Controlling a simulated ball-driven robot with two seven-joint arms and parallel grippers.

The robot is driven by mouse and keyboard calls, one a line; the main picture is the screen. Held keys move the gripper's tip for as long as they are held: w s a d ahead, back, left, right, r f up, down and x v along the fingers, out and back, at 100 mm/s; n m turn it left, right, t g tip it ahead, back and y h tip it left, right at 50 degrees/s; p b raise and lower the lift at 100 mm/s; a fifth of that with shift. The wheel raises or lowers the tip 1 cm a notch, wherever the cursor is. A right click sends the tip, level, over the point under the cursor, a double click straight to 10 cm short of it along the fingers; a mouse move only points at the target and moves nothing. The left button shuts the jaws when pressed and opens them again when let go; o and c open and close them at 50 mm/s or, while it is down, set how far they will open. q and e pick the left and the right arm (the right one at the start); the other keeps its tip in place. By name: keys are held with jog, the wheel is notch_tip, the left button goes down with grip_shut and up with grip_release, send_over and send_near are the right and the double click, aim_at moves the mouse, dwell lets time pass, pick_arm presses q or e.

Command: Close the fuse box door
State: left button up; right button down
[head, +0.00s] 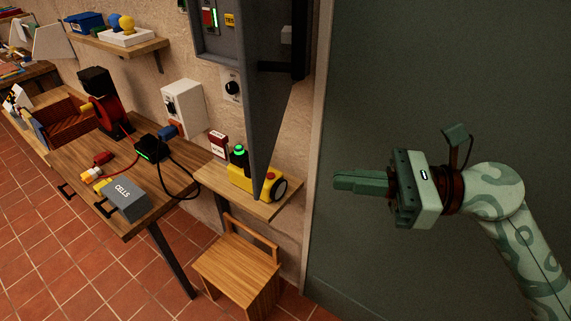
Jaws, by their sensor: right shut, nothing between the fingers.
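The grey fuse box (226,46) is mounted on the wall at the top middle, with a red switch, green light and yellow label inside. Its door (268,115) stands open, a tall dark grey panel sticking out from the wall towards me, seen at a steep angle. The top of box and door is cut off by the frame. My right gripper (338,181) is shut and empty, to the right of the door and apart from it, its fingers pointing left. My left gripper is not in view.
A small shelf (285,208) below the door holds a yellow device (240,182) with a green light. A wooden stool (238,275) stands underneath. A cluttered workbench (75,150) is at left. A large dark green panel (430,70) fills the right.

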aim_at(262, 172)
jog(key=a+p, duration=0.1)
jog(key=a, duration=0.2)
jog(key=w+a+p, duration=0.1)
jog(key=a, duration=0.2)
jog(key=a+p, duration=0.1)
jog(key=a, duration=0.2)
jog(key=shift+w+r, duration=0.15)
jog(key=shift+w, duration=0.05)
jog(key=shift+a, duration=0.4)
